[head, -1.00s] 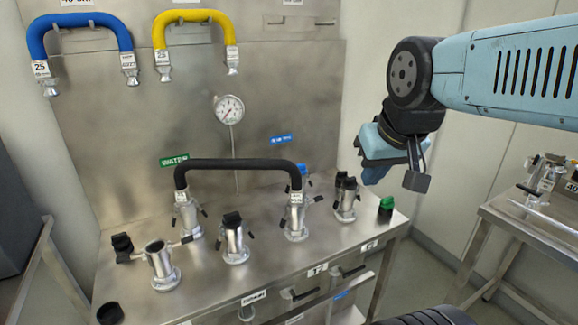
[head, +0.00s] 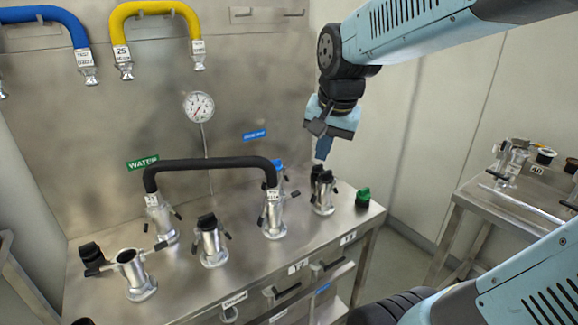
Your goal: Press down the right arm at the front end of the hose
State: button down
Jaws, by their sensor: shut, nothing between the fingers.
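A black hose (head: 210,163) arches over the steel bench between two metal couplings. Its left end sits in one coupling (head: 160,220), with a dark arm (head: 176,213) on its right. Its right end, which looks nearer to me, sits in another coupling (head: 273,218). That one has a small dark arm low on its left (head: 260,222) and one at its right (head: 295,194). My gripper (head: 322,155) is shut and empty, pointing down. It appears above and right of the hose's right end, apart from the hose in the picture. Its exact depth is unclear.
A black-capped coupling (head: 323,195) shows just below my gripper, with a green cap (head: 362,198) to its right. Another black-capped coupling (head: 212,242) and an open one (head: 136,275) stand at front left. Blue (head: 45,14) and yellow hoses (head: 155,8) hang on the back panel.

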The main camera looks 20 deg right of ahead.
jog(key=w+f+m+g, duration=0.2)
jog(key=w+f+m, duration=0.45)
jog(key=w, duration=0.45)
jog(key=m+g, duration=0.2)
jog(key=m, duration=0.5)
send_over(295, 192)
jog(key=f, duration=0.8)
jog(key=shift+s+a+f, duration=0.15)
jog(key=shift+s+f, duration=0.05)
jog(key=shift+s, duration=0.05)
jog(key=shift+w+f+m, duration=0.2)
jog(key=shift+f+m, duration=0.15)
jog(key=shift+f, duration=4.25)
jog(key=shift+s+a+f, duration=0.1)
jog(key=shift+a+f, duration=0.05)
jog(key=shift+f, duration=0.45)
jog(key=shift+a+f, duration=0.1)
jog(key=shift+f, duration=0.5)
jog(key=shift+d+r, duration=0.1)
jog(key=shift+w+d+r, duration=0.25)
jog(key=shift+d+r, duration=0.25)
jog(key=shift+r, duration=0.05)
jog(key=shift+r, duration=2.9)
